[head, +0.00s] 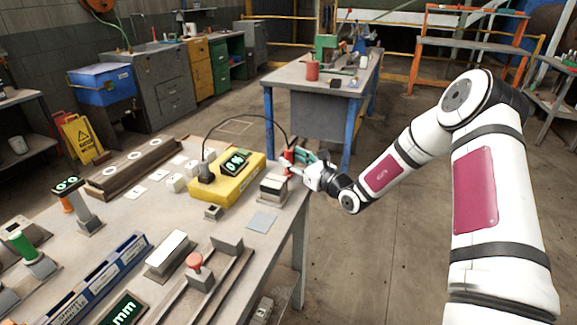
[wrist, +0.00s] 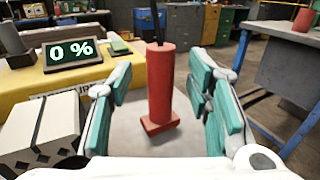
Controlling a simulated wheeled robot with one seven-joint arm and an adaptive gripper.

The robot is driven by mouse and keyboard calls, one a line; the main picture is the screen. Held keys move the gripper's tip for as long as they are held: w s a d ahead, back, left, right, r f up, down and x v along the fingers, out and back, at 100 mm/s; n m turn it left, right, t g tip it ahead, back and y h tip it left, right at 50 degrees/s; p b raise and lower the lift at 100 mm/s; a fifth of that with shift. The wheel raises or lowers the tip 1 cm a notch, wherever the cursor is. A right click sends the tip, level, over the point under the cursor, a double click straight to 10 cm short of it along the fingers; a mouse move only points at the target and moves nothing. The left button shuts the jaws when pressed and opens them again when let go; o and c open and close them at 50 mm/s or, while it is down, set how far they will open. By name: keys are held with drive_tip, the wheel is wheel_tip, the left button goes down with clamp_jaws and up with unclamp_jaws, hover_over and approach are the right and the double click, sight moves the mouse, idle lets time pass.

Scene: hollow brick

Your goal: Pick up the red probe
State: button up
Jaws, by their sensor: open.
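The red probe (wrist: 160,88) stands upright in the wrist view, a red cylinder on a small square red foot with a black cable rising from its top. It stands between the two teal-padded fingers of my gripper (wrist: 163,105), which is open, with gaps visible on both sides. In the head view the probe (head: 287,160) is at the table's right edge, partly hidden by my gripper (head: 300,164). The black cable arcs from it to the yellow box (head: 232,186), whose display (wrist: 73,53) reads 0 %.
A white-and-grey block (wrist: 42,135) stands close on the left of my gripper. The workbench (head: 265,245) holds several other fixtures, including a red-knobbed slide (head: 195,262). A second table (head: 285,75) with a red can (head: 312,70) stands behind.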

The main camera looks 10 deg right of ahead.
sight(288, 149)
drive_tip(key=shift+x, duration=1.3)
clamp_jaws()
drive_tip(key=shift+r, duration=0.15)
drive_tip(key=shift+r, duration=0.6)
wheel_tip(288, 149, up, 2)
drive_tip(key=shift+r, duration=0.1)
drive_tip(key=r+p+v, duration=0.1)
drive_tip(key=v, duration=1.5)
drive_tip(key=shift+s+a, duration=0.2)
drive_tip(key=shift+a, duration=0.1)
drive_tip(key=c, duration=1)
unclamp_jaws()
drive_tip(key=shift+r, duration=0.15)
clamp_jaws()
